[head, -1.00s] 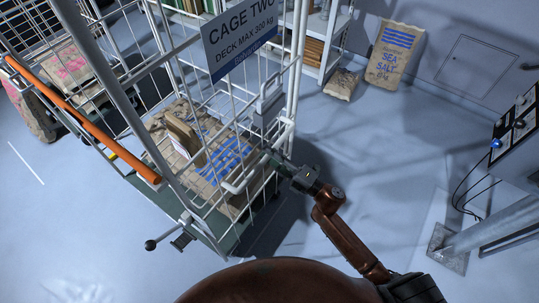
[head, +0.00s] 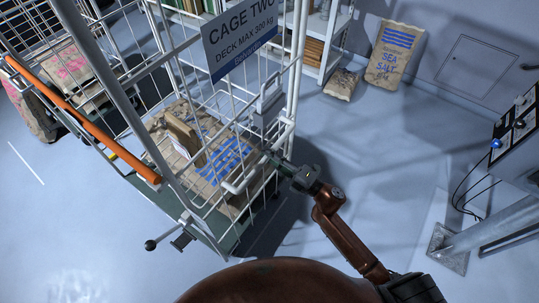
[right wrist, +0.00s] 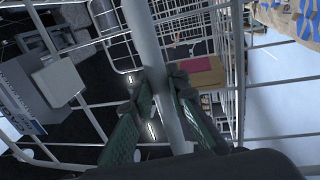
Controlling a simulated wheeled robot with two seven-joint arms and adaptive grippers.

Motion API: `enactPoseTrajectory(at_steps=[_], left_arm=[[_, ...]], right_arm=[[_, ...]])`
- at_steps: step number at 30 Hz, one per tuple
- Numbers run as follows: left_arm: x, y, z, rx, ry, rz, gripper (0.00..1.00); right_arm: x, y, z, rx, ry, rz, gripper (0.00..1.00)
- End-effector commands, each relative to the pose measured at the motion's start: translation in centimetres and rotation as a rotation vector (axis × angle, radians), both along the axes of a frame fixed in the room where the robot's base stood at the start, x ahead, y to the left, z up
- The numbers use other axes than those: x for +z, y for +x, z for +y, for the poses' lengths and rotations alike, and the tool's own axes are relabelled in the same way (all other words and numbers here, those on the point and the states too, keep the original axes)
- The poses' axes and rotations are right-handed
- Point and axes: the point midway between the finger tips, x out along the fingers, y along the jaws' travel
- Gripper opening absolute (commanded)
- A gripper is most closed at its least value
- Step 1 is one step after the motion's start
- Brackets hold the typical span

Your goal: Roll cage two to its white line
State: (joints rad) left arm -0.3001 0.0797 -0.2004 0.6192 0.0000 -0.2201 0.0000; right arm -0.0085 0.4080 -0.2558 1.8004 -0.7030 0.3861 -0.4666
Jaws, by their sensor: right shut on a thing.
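Cage two (head: 291,100), a white wire roll cage with a blue "CAGE TWO" sign (head: 240,40), stands left of centre in the head view. It has an orange handle bar (head: 85,120) and a green deck (head: 228,240). My right gripper (head: 276,163) is at its near right corner. In the right wrist view the green fingers of this gripper (right wrist: 161,85) are shut around a pale upright post (right wrist: 143,35) of the cage. A short white line (head: 27,163) lies on the floor at the far left. My left gripper is out of view.
A paper sack (head: 225,160) and a carton (head: 184,134) sit inside the cage. Salt sacks (head: 396,55) lean by the back wall beside a white shelf (head: 338,35). A control panel (head: 520,140) on a post stands at right. Floor between is clear.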

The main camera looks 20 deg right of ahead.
Motion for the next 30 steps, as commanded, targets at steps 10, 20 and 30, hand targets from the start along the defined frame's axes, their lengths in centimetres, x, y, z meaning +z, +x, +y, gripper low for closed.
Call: enactPoseTrajectory(at_steps=[10, 20, 30], left_arm=[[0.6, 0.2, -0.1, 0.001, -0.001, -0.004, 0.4], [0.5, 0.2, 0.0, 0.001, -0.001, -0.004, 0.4], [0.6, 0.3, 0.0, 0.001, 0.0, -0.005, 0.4]], right_arm=[[-0.1, -1.1, -0.9, -0.002, -0.002, 0.001, 0.0], [-0.1, -1.0, -0.7, 0.0, 0.0, 0.002, 0.23], [0.0, -1.0, -0.8, 0.0, -0.001, 0.001, 0.32]])
